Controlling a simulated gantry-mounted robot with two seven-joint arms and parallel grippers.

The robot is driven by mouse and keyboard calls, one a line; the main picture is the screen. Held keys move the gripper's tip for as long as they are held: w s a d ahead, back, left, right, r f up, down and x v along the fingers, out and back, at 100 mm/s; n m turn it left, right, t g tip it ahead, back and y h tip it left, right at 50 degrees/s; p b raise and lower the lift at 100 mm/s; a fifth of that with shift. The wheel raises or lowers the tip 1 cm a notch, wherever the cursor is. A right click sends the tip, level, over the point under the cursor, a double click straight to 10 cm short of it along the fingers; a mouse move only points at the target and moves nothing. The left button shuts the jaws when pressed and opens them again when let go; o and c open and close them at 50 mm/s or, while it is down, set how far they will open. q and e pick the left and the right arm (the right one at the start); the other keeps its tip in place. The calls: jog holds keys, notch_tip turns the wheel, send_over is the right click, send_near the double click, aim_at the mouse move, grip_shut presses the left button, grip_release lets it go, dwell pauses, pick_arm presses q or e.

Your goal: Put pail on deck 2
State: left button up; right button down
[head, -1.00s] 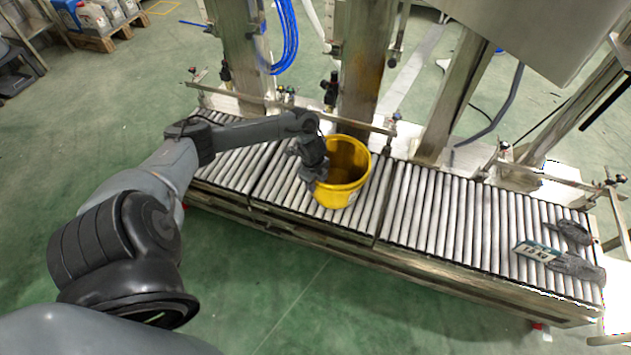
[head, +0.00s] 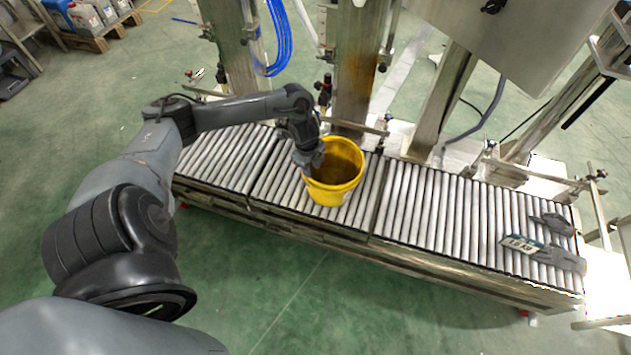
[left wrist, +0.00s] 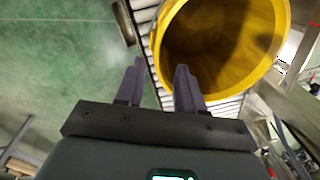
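A yellow pail (head: 337,190) stands upright on the middle section of the roller conveyor (head: 408,205); its open mouth also shows in the left wrist view (left wrist: 215,85). My left gripper (head: 309,170) is at the pail's left rim. In the left wrist view its two fingers (left wrist: 157,75) are spread apart, one over the floor outside the pail and one over the pail's mouth, with the near rim between them. I cannot tell whether either finger touches the pail. No deck number is readable, so I cannot tell which section is deck 2. My right gripper is out of view.
A grey tool-like object (head: 560,258) with a labelled plate (head: 522,244) lies on the right conveyor section. Metal posts (head: 352,65) and a low rail stand behind the conveyor. The left section's rollers (head: 225,155) are bare. Green floor (head: 300,290) is open in front.

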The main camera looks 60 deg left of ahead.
pick_arm(q)
jog(key=w+d+f+n+t+h, duration=0.1)
jog(key=d+f+t, duration=0.1)
jog(key=d, duration=1.1)
jog(key=d+f+t, duration=0.2)
jog(key=d, duration=1.1)
jog(key=s+d+r+n+g, duration=0.1)
jog(key=s+d+r+n, duration=0.4)
jog(key=s, duration=0.8)
notch_tip(320, 180, up, 4)
jog(key=n, duration=0.5)
jog(key=shift+f+n+g, duration=0.15)
jog(key=shift+n+g, duration=0.15)
jog(key=shift+w, duration=0.1)
